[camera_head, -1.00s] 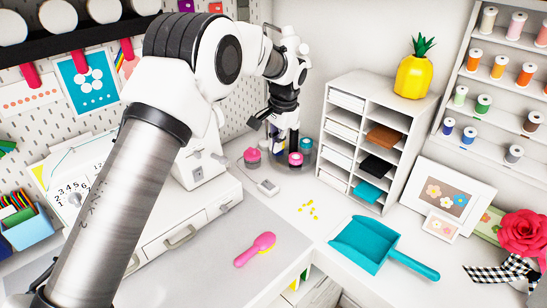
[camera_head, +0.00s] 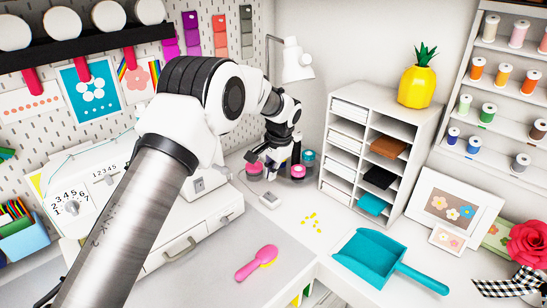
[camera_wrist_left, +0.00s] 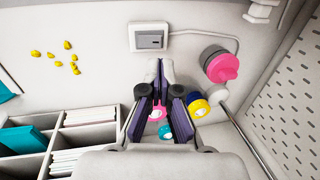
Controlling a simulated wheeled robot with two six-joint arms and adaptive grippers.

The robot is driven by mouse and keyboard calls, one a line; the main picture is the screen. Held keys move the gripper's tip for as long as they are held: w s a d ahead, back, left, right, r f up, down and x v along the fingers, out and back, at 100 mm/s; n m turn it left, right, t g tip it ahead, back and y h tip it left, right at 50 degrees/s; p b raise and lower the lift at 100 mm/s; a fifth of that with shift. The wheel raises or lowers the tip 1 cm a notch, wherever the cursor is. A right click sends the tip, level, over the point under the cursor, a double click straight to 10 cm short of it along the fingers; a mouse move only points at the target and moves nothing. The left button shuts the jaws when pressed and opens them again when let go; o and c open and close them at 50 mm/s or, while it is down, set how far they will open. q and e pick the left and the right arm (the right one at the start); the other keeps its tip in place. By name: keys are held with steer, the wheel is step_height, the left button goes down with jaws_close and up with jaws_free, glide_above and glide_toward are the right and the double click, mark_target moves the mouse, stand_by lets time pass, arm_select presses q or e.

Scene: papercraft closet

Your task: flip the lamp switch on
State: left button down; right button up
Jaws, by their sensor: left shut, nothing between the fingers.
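The lamp switch (camera_head: 269,200), a small white box with a grey rocker, lies on the white desk. It also shows in the wrist view (camera_wrist_left: 151,38), just beyond my fingertips, with a cord running off to the right. The white lamp (camera_head: 294,62) stands in the back corner, partly hidden behind my arm. My left gripper (camera_head: 262,165) is shut and empty, pointing down behind the switch in the head view. In the wrist view its purple-padded fingers (camera_wrist_left: 160,75) are a little apart from the switch. My right gripper is not in view.
Pink, teal and yellow containers (camera_head: 299,172) stand close to my left gripper. A white cubby shelf (camera_head: 411,130) is to the right.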

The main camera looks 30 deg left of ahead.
mark_target(270, 196)
arm_select(q)
steer(key=p+x, duration=0.2)
steer(key=x, duration=0.3)
steer(key=shift+f, duration=0.4)
steer(key=shift+a+f, duration=0.1)
steer(key=shift+f, duration=0.2)
steer(key=shift+w+a+f+h, duration=0.1)
steer(key=shift+a+f+h, duration=0.05)
steer(key=shift+f+h, duration=0.15)
steer(key=shift+s+d+r+p, duration=0.1)
steer(key=shift+s+d+p, duration=0.1)
steer(key=shift+d, duration=0.2)
steer(key=shift+s+d+r+p, duration=0.1)
steer(key=shift+d+p, duration=0.1)
steer(key=shift+d, duration=0.2)
